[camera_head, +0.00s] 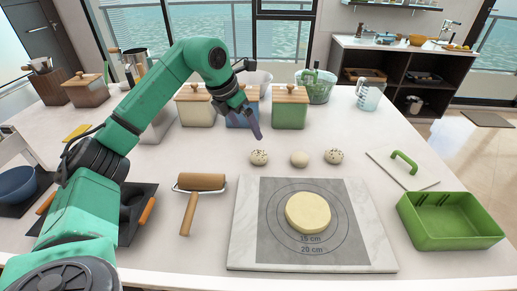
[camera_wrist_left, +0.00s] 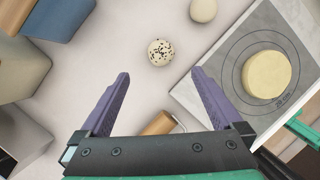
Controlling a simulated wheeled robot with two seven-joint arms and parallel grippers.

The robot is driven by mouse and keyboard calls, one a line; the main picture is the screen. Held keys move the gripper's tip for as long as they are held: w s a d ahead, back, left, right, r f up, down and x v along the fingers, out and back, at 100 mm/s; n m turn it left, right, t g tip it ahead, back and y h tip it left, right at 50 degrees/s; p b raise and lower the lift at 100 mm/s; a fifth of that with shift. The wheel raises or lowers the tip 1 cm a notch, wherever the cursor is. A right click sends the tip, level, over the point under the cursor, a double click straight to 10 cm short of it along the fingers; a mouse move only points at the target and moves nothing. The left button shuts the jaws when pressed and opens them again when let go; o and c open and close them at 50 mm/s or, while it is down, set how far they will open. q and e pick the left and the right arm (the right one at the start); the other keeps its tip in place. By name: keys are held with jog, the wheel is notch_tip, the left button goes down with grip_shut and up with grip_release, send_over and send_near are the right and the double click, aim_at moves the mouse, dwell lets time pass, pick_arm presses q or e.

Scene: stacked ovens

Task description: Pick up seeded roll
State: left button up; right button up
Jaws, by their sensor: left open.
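A round seeded roll (camera_head: 259,157) with dark specks lies on the white counter, at the left of a row of three dough balls. It also shows in the left wrist view (camera_wrist_left: 160,52), just beyond the fingertips and centred between them. A second seeded roll (camera_head: 334,156) lies at the right of the row, with a plain roll (camera_head: 299,159) between them. My left gripper (camera_head: 254,127) is open and empty above the counter, behind the left seeded roll. Its purple fingers are wide apart in the left wrist view (camera_wrist_left: 160,74). My right gripper is not in view.
Lidded canisters (camera_head: 291,108) stand close behind the gripper. A marble board (camera_head: 372,240) with a dough disc (camera_head: 308,213) is in front of the rolls. A rolling pin (camera_head: 201,182) lies left and a green tray (camera_head: 451,234) stands right. Counter around the rolls is clear.

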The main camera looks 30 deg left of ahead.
pick_arm(q)
jog(key=p, duration=0.1)
send_near(257, 153)
notch_tip(257, 153, down, 2)
jog(key=w+d, duration=0.1)
jog(key=p+x, duration=0.1)
jog(key=x, duration=0.1)
jog(key=p+x, duration=0.1)
jog(key=x, duration=0.2)
jog(key=p+x, duration=0.1)
jog(key=x, duration=0.2)
jog(key=shift+a+f, duration=0.15)
jog(key=shift+a, duration=0.1)
jog(key=shift+w+f, duration=0.1)
jog(key=c, duration=1.4)
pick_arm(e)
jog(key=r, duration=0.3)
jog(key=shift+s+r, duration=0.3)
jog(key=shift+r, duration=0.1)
